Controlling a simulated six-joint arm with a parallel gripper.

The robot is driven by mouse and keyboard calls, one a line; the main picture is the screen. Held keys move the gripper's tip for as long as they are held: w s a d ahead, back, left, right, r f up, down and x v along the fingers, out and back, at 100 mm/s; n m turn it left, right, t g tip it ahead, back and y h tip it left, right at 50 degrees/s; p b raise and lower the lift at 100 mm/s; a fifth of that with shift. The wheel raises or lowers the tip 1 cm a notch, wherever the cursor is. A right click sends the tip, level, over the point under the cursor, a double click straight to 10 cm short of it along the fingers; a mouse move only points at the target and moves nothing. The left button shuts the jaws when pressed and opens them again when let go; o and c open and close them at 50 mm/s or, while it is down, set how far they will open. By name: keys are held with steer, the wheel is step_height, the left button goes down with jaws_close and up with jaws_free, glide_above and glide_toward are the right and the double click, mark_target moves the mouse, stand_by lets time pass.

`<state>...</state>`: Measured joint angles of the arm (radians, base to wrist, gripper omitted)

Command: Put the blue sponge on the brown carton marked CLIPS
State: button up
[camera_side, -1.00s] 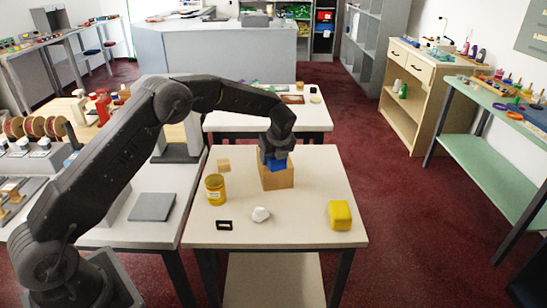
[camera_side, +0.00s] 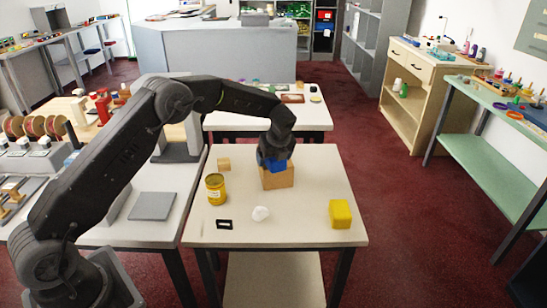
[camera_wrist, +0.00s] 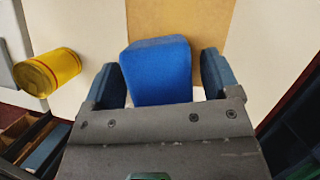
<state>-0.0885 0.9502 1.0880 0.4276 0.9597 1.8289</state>
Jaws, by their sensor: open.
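The blue sponge (camera_side: 276,167) is at the top of the brown carton (camera_side: 278,181) in the side view. It appears to rest there, though the contact is partly hidden. In the wrist view, the blue sponge (camera_wrist: 158,72) lies between my fingers, with part of the carton (camera_wrist: 205,25) showing beyond it. My gripper (camera_wrist: 162,78) is open, with a finger on either side of the sponge and a visible gap at the right. In the side view, my gripper (camera_side: 274,155) is right over the carton. The CLIPS marking is not readable.
A yellow can (camera_side: 216,189) and a small wooden block (camera_side: 224,164) stand left of the carton. A white lump (camera_side: 261,213), a black-framed piece (camera_side: 224,224) and a yellow block (camera_side: 340,214) lie nearer the front. The table's right part is mostly clear.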

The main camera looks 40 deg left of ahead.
steer(key=v, duration=1.2)
steer(key=shift+s+d+r, duration=0.1)
steer(key=s+d+r+n+t+h, duration=0.1)
steer(key=s+d+r+n, duration=0.1)
steer(key=s+r+n, duration=0.55)
steer(key=s+d+r+n+t+h, duration=0.15)
steer(key=s+r+n, duration=0.3)
steer(key=s, duration=0.65)
steer(key=s+d+f+n, duration=0.1)
steer(key=s+d+n, duration=0.1)
steer(key=s+n, duration=0.3)
steer(key=s+d+f+n+t+h, duration=0.1)
steer(key=s+n, duration=0.4)
steer(key=s, duration=0.8)
steer(key=shift+s+d+f, duration=0.35)
steer(key=shift+d+f, duration=0.05)
steer(key=shift+f, duration=0.05)
